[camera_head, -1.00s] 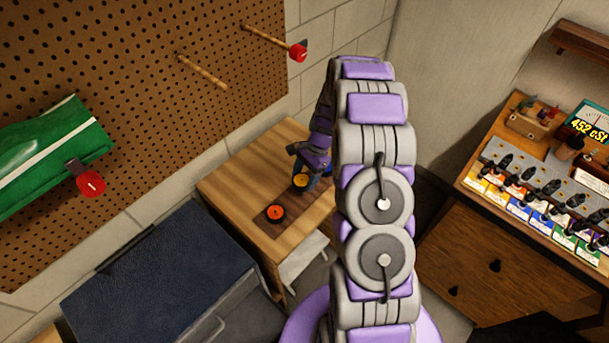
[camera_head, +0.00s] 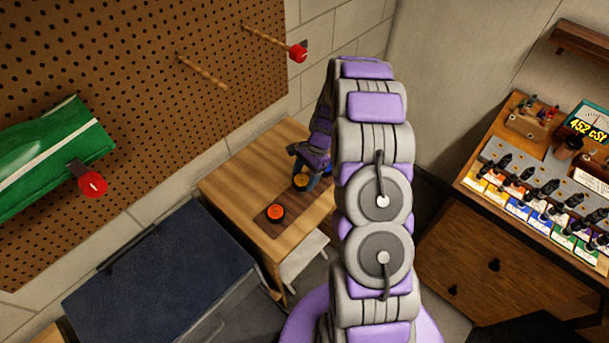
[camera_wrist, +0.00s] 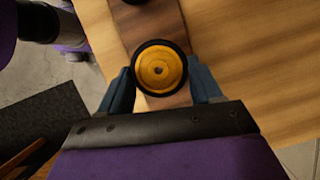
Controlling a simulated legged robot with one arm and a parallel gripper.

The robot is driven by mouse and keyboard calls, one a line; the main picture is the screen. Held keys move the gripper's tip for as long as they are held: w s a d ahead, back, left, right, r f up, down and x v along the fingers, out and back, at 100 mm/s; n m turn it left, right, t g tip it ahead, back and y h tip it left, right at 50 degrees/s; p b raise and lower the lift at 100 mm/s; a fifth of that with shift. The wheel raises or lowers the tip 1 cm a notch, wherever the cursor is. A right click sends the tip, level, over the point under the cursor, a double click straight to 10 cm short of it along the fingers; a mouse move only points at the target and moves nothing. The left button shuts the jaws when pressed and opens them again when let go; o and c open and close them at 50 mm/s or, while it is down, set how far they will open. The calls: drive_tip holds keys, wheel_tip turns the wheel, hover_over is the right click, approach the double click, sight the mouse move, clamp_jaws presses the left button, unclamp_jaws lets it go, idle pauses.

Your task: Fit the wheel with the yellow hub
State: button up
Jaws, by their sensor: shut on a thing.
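The wheel with the yellow hub (camera_wrist: 160,69) is a black tyre around a yellow-orange hub. In the wrist view it sits between the two blue fingers of my gripper (camera_wrist: 161,88), which is shut on it. The wheel also shows small in the head view (camera_head: 300,181), at the end of my arm over the wooden table (camera_head: 240,215). I cannot tell whether it touches the table top. A wheel with an orange-red hub (camera_head: 276,212) lies on the dark strip of the table, left of and nearer than my gripper. No car shows clearly.
A dark blue chest (camera_head: 165,265) stands at front left. A workbench (camera_head: 520,250) with several bottles is at right. My arm hides part of the table.

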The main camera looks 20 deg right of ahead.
sight(305, 183)
drive_tip(key=shift+f, duration=2.15)
drive_tip(key=o, duration=1.1)
drive_tip(key=shift+r, duration=0.1)
drive_tip(key=p+v, duration=0.1)
drive_tip(key=v, duration=1.6)
drive_tip(key=shift+d, duration=0.15)
drive_tip(key=shift+w, duration=0.1)
